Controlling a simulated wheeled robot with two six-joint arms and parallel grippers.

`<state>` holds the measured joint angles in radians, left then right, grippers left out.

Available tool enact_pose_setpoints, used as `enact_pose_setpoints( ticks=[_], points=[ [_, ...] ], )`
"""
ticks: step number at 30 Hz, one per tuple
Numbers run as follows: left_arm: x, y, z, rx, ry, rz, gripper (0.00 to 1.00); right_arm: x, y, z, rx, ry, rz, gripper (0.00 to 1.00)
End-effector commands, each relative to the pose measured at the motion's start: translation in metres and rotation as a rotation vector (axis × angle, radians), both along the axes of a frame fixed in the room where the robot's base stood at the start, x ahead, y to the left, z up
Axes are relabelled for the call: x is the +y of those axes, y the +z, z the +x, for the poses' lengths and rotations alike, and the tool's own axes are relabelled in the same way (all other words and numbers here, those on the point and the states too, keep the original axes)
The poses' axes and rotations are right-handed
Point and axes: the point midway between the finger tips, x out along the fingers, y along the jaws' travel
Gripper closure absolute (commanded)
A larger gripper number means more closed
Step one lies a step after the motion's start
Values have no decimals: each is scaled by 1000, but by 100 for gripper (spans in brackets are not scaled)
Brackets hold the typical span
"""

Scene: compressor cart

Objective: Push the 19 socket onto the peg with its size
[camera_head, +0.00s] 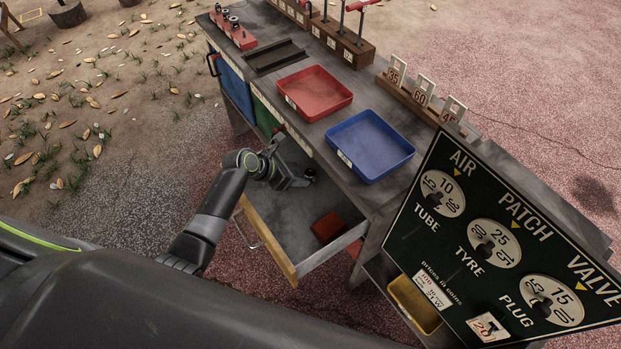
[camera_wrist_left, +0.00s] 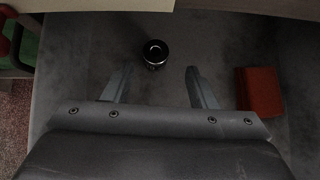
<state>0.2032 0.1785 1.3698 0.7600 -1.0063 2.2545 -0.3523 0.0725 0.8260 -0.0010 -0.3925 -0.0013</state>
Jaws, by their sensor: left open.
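A dark, shiny round socket (camera_wrist_left: 155,54) stands on the floor of the open drawer (camera_wrist_left: 85,60); its size mark cannot be read. In the head view the socket (camera_head: 309,174) shows just beyond the fingers. My left gripper (camera_head: 293,180) is inside the drawer, open and empty. In the left wrist view its two fingers (camera_wrist_left: 158,70) point toward the socket, which is just ahead of the tips and roughly centred between them. A red rail (camera_head: 240,39) with several dark socket-like pieces sits at the bench's far left end; its marks are too small to read. My right gripper is not in view.
A red block (camera_head: 328,227) lies in the drawer to the right of the gripper. The bench overhangs the drawer's back. A red tray (camera_head: 313,92) and a blue tray (camera_head: 370,146) stand on the bench. A black price board (camera_head: 490,240) fills the lower right.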

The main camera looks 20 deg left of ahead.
Motion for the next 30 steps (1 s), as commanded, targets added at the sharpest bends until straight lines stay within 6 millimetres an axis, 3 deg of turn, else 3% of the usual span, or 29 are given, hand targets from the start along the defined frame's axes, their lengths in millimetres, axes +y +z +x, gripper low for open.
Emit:
enact_pose_setpoints(
  ticks=[8,14,18,30],
  points=[
    [-10,-14,12,-1,0,-1,48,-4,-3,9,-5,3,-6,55],
    [-24,-33,32,0,-1,-1,48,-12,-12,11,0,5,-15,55],
    [-28,-40,37,0,1,-1,48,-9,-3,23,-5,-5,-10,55],
    [-31,-43,41,0,1,-1,48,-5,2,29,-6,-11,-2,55]
  ],
)
